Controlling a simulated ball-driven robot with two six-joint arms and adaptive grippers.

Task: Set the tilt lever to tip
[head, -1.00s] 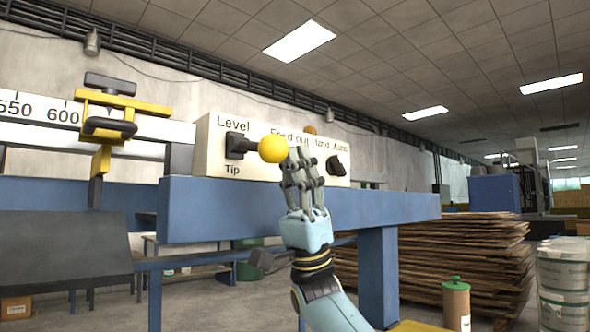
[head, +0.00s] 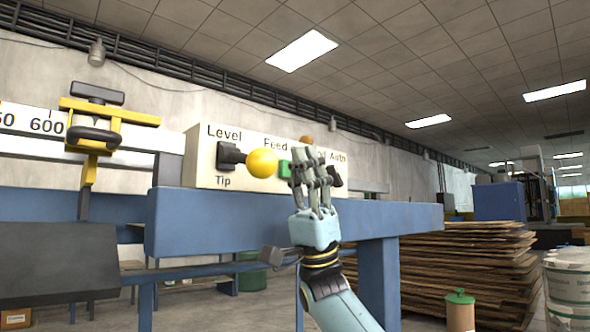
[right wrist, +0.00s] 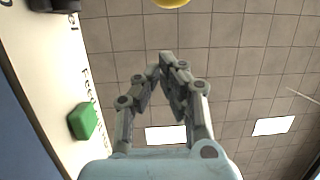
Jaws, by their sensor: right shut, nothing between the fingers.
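The tilt lever has a yellow ball knob (head: 262,164) on a dark arm and pivot (head: 230,155), between the labels Level above and Tip below. It sticks out roughly level from the cream control panel (head: 204,170). My right gripper (head: 311,152) is shut and empty, just right of the knob, with a small gap between them in the head view. In the right wrist view the gripper's fingertips (right wrist: 167,58) meet, and the knob's lower edge (right wrist: 172,3) shows at the top. My left gripper is not in view.
A green button (head: 285,169) and a dark rotary switch (head: 335,173) sit on the panel, partly behind my right gripper. A blue beam (head: 200,222) runs below. A yellow clamp (head: 90,135) sits on the ruler at left. Stacked sheets (head: 450,265) stand at right.

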